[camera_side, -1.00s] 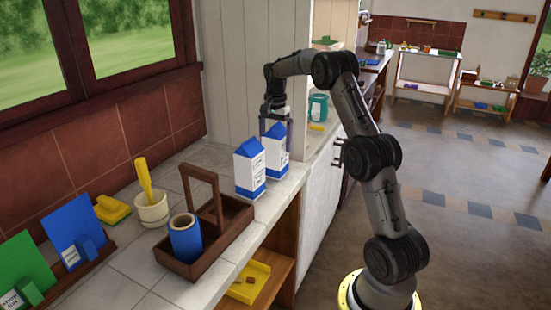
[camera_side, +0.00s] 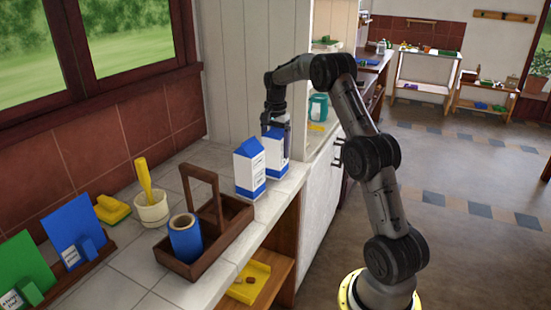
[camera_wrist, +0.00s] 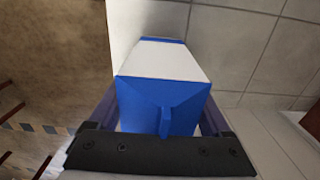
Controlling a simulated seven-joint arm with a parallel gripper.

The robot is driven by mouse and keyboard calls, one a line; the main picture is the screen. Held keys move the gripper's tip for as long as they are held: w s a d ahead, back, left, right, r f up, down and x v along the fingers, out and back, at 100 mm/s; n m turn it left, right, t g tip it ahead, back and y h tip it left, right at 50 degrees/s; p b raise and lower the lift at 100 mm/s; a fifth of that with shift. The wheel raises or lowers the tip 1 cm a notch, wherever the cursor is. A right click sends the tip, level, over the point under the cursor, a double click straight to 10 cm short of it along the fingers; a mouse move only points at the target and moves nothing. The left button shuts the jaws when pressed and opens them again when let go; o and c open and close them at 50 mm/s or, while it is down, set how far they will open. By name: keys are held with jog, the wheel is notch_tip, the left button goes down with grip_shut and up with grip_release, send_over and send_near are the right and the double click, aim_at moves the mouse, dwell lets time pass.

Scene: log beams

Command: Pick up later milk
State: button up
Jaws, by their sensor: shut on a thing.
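Two white milk cartons with blue tops and blue bands stand upright on the tiled counter. The nearer carton (camera_side: 249,170) is free. The farther carton (camera_side: 275,157) stands just behind it and to the right, partly hidden. My gripper (camera_side: 276,135) comes down from above on the farther carton and is shut on its upper part. In the wrist view this carton (camera_wrist: 163,85) fills the space between my fingers, its blue gabled top toward the camera. I cannot tell from the side view whether its base is touching the counter.
A brown wooden caddy (camera_side: 187,268) with a blue cup (camera_side: 185,238) stands left of the cartons. A cream pot (camera_side: 152,208) with a yellow handle and a yellow brush (camera_side: 112,209) are farther left. A teal mug (camera_side: 318,107) is behind. The counter edge drops off on the right.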

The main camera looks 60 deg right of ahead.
jog(key=shift+r, duration=0.25)
